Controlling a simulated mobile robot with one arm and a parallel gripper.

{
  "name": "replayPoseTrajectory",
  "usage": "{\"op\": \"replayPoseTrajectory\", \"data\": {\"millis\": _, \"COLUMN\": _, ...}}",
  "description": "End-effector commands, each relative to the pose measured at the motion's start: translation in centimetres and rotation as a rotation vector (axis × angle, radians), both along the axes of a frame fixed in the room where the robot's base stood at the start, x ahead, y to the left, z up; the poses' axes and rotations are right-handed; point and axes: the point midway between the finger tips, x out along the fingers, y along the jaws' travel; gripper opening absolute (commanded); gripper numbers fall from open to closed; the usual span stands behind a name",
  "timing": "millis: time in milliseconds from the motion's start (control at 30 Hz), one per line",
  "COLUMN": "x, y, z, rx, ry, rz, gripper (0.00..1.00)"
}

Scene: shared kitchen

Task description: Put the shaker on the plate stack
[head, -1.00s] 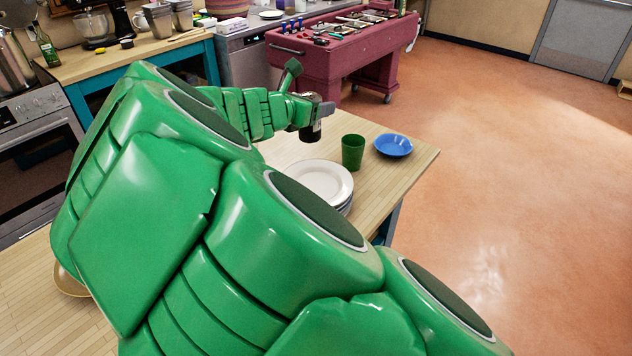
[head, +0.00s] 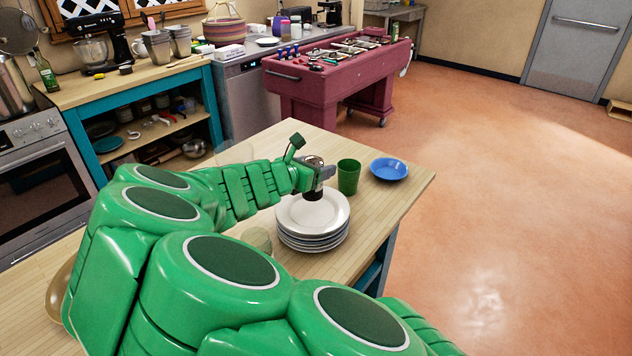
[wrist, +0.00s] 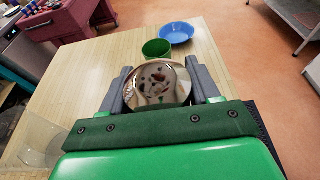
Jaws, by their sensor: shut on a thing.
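The shaker (head: 314,163) has a shiny metal top and a dark body. My gripper (head: 324,175) is shut on it and holds it upright over the plate stack (head: 313,239). The stack is several white plates on the wooden table. The shaker's lower end shows in front of the top plate; I cannot tell whether it touches. In the wrist view the shaker's round metal top (wrist: 158,84) sits between the two grey fingers of my gripper (wrist: 160,88) and hides the plates.
A green cup (head: 348,177) stands just behind and right of the stack. A blue bowl (head: 389,169) is farther right near the table's edge. A clear glass (wrist: 42,140) shows at left in the wrist view. The wooden table (head: 290,142) is bare behind the gripper.

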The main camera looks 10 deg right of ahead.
Motion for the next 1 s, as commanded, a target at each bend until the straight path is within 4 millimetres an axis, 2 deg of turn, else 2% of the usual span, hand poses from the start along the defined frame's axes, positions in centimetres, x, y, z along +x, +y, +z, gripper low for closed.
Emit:
{"op": "replayPoseTrajectory", "data": {"millis": 367, "x": 0.0, "y": 0.0, "z": -3.6, "rx": -0.002, "ry": 0.001, "rz": -0.001, "gripper": 0.26}}
{"op": "replayPoseTrajectory", "data": {"millis": 767, "x": 0.0, "y": 0.0, "z": -3.9, "rx": 0.000, "ry": 0.000, "rz": 0.000, "gripper": 0.26}}
{"op": "replayPoseTrajectory", "data": {"millis": 800, "x": 0.0, "y": 0.0, "z": -3.9, "rx": 0.001, "ry": -0.001, "rz": 0.000, "gripper": 0.67}}
{"op": "replayPoseTrajectory", "data": {"millis": 933, "x": 0.0, "y": 0.0, "z": -3.9, "rx": 0.001, "ry": -0.001, "rz": 0.000, "gripper": 0.87}}
{"op": "replayPoseTrajectory", "data": {"millis": 1000, "x": 0.0, "y": 0.0, "z": -3.9, "rx": 0.000, "ry": 0.000, "rz": 0.000, "gripper": 0.87}}
